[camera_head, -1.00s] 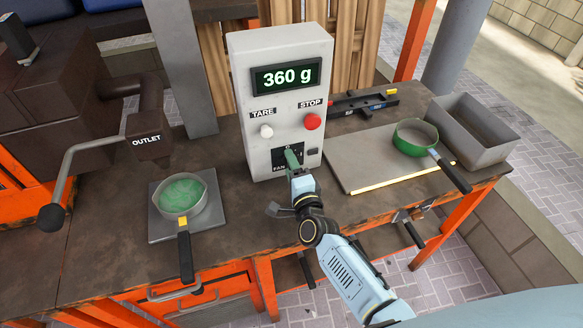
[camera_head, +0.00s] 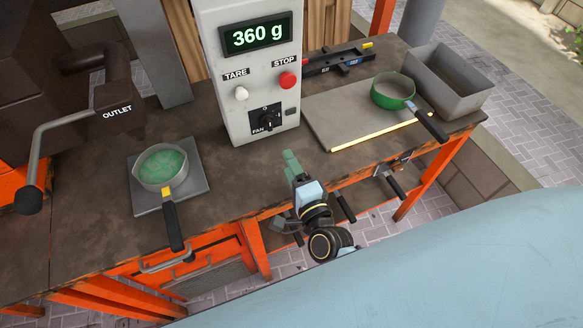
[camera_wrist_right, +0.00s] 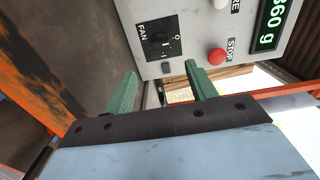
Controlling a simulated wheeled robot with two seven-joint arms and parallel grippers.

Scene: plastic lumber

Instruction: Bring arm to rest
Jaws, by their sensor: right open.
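My right gripper (camera_head: 292,163) is open and empty in the head view, above the front part of the workbench and apart from the control box. Its two green fingers also show spread in the right wrist view (camera_wrist_right: 160,88). The grey control box (camera_head: 212,105) stands beyond it, with a display (camera_head: 257,37) reading 360 g. It carries a white TARE button (camera_head: 241,93), a red STOP button (camera_head: 287,80) and a black FAN knob (camera_head: 268,120), which faces the gripper in the wrist view. My left gripper is not in view.
A pan with green content (camera_head: 162,166) sits on a square plate below the outlet (camera_head: 115,98). A green pan (camera_head: 392,91) rests on a grey board (camera_head: 330,120) at right, beside a grey bin (camera_head: 448,82). Clamp handles (camera_head: 345,207) stick out along the bench front.

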